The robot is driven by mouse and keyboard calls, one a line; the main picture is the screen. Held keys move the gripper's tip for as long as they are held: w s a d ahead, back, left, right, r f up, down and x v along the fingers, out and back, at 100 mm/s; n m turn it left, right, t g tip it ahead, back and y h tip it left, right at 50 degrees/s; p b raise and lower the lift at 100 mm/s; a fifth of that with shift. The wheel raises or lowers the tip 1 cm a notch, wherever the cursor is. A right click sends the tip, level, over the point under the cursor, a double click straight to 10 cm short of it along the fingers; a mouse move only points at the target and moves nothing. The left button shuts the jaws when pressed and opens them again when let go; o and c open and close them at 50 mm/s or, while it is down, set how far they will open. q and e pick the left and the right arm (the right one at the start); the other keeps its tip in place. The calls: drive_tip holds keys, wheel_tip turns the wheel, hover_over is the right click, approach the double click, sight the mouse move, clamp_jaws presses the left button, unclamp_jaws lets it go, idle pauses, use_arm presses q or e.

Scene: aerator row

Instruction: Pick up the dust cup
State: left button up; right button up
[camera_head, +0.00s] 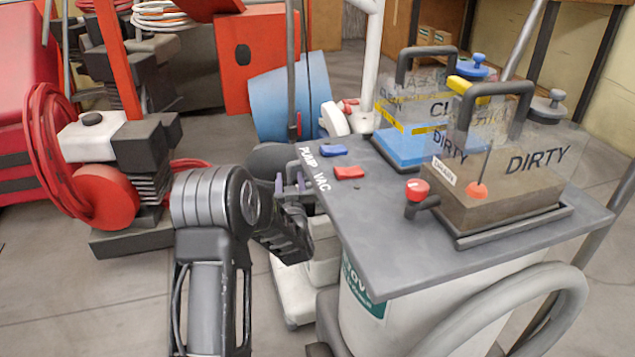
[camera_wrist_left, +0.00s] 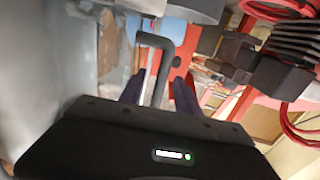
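My left gripper (camera_head: 291,184) is beside the left edge of the grey table top, level with the PUMP and VAC switches. In the left wrist view its two dark purple fingers (camera_wrist_left: 159,92) stand apart, with a gap between them. A dark grey looped handle (camera_wrist_left: 161,42) runs down between the fingers, apparently without both touching it. A clear, see-through body beside this handle looks like the dust cup (camera_wrist_left: 112,48). In the head view the cup is mostly hidden behind my gripper and the table edge. My right gripper is in neither view.
The grey table top (camera_head: 395,245) carries the CLEAN tank (camera_head: 405,148), the DIRTY tank (camera_head: 500,195) and a red knob (camera_head: 417,190). A red machine with coiled hoses (camera_head: 105,195) stands at left, a blue drum (camera_head: 285,100) behind. Floor lies open at lower left.

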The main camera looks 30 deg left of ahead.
use_arm(q)
drive_tip(key=shift+c, duration=0.3)
clamp_jaws()
idle(1.1)
